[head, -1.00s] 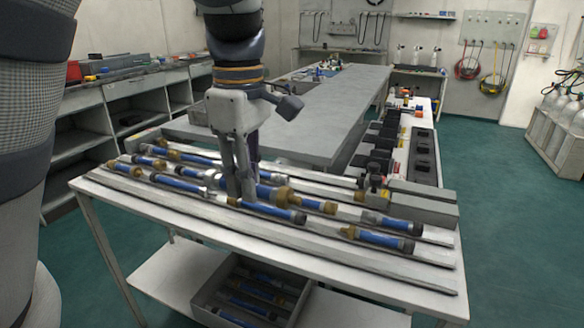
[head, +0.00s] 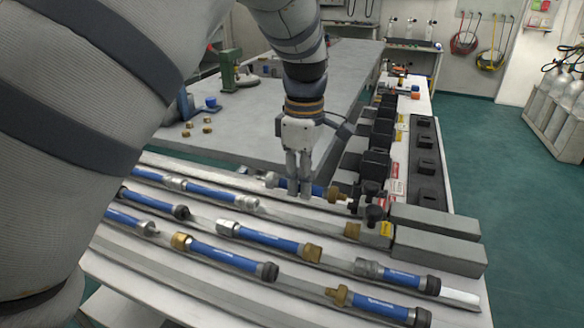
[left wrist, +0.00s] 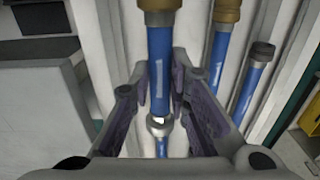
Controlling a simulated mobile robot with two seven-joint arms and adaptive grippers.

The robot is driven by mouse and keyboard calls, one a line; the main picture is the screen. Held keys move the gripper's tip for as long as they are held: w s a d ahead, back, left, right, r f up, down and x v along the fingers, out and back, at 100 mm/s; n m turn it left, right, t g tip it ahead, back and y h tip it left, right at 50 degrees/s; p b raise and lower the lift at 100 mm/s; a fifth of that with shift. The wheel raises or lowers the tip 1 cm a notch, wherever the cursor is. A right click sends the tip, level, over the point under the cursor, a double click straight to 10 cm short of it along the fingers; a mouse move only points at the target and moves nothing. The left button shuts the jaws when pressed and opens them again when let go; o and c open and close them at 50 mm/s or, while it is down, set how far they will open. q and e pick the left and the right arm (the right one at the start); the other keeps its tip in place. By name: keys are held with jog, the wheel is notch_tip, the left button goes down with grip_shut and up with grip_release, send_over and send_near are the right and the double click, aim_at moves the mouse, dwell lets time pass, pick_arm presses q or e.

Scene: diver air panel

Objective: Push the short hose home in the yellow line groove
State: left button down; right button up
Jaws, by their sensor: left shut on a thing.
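My left gripper (head: 299,190) points down over the rack's rear grooves, shut on a short blue hose (head: 318,190). The hose has a brass fitting at its right end and lies along the groove line; its middle is hidden by the fingers. In the left wrist view the fingers (left wrist: 172,100) stand on both sides of the blue hose (left wrist: 160,60), with a brass collar above and a metal ring below. A yellow tag (head: 386,229) sits on the block at the right end of a groove. I cannot tell how deep the hose sits. My right gripper is not in view.
Several other blue hoses lie in the nearer grooves, one in front (head: 270,239). Grey blocks (head: 435,220) and black valve parts (head: 376,165) stand at the right end. A grey bench (head: 240,125) stands behind, with a green tool (head: 229,72) on it.

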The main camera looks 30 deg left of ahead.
aim_at(288, 220)
pick_arm(q)
jog(key=shift+w+f, duration=0.1)
jog(key=shift+f, duration=0.1)
jog(key=shift+d+f, duration=0.1)
jog(key=shift+f, duration=0.25)
jog(key=f, duration=0.1)
jog(key=f+b, duration=0.1)
jog(key=f, duration=0.2)
jog(key=shift+s+f, duration=0.15)
jog(key=shift+s, duration=0.15)
jog(key=shift+f, duration=0.85)
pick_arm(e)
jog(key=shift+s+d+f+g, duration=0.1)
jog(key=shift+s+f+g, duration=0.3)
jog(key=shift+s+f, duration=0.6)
pick_arm(q)
jog(key=shift+s+a, duration=0.1)
jog(key=shift+a, duration=0.6)
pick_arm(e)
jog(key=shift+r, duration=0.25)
pick_arm(q)
jog(key=shift+s+a, duration=0.1)
jog(key=shift+a, duration=0.25)
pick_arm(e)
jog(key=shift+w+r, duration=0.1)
pick_arm(q)
jog(key=shift+a, duration=0.45)
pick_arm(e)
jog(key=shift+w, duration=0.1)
